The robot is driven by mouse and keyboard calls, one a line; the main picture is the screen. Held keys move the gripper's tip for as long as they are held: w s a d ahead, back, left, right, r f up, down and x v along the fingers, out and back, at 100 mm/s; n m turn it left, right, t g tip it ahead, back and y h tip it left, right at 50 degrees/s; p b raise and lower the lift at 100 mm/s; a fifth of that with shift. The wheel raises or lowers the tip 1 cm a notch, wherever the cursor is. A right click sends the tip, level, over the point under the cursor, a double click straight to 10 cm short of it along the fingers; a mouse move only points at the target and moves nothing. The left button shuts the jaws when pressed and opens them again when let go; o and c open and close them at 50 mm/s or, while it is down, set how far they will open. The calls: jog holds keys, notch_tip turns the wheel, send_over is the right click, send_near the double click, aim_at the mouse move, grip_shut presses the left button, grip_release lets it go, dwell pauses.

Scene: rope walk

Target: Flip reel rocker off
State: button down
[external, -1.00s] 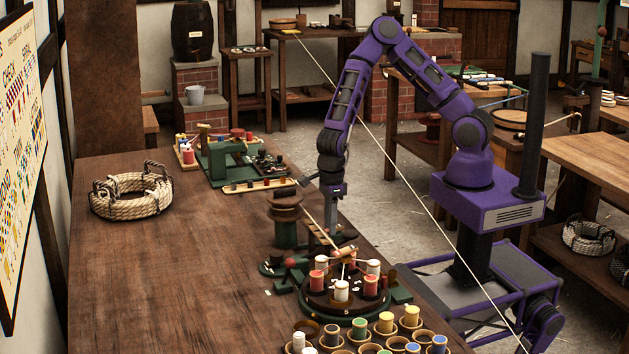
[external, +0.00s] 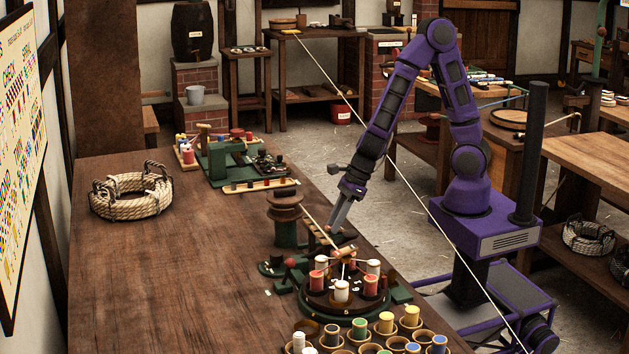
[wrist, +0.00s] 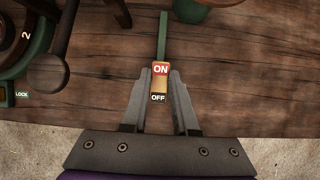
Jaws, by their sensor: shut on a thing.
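The reel rocker (wrist: 160,82) shows in the wrist view as a small upright block at the bench edge. It has a red ON face at the far end, a tan middle and a black OFF label at the near end. Which side is pressed down I cannot tell. My gripper (wrist: 160,73) has one finger on each side of the rocker and is shut on it. In the external view my gripper (external: 333,231) points down at the bench's right edge, beside the reel stand (external: 285,215). The rocker is too small to make out there.
A green strip (wrist: 162,35) runs beyond the rocker. A dark round knob (wrist: 47,73) and a LOCK label (wrist: 22,94) lie left. The spool carousel (external: 345,300) stands close in front. A taut rope (external: 410,187) crosses beside my arm. The bench's left half is mostly clear.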

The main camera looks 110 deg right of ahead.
dwell(0.3)
jog(key=c, duration=0.7)
grip_release()
jog(key=shift+r+p, duration=0.1)
jog(key=shift+p, duration=0.3)
